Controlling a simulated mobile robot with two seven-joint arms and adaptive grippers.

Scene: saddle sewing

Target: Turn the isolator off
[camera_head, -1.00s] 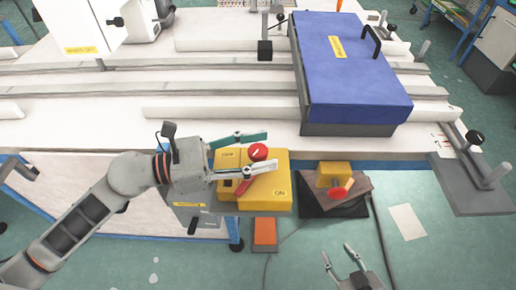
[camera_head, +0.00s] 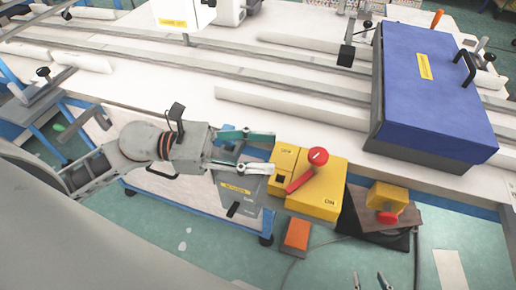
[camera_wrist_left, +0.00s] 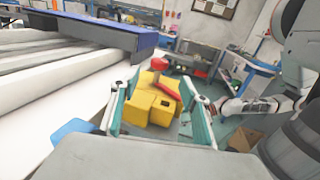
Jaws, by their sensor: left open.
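The isolator (camera_head: 322,192) is a yellow box with OFF marked at its far left corner and ON at its near right corner. A red lever (camera_head: 300,182) lies slantwise across its top, with a round red knob (camera_head: 318,155) at the far end. The box also shows in the left wrist view (camera_wrist_left: 150,107), with its red lever (camera_wrist_left: 168,83). My left gripper (camera_head: 274,151) is open and empty at the left side of the box, fingers pointing toward it. In the wrist view the fingers (camera_wrist_left: 160,76) frame the box, apart. My right gripper (camera_head: 369,278) shows only its separated fingertips at the bottom edge.
A smaller yellow box with a red button (camera_head: 388,197) stands right of the isolator on a dark base. A blue case (camera_head: 430,95) lies on the white table (camera_head: 190,85) behind. An orange block (camera_head: 296,235) is below. The floor in front looks mostly clear.

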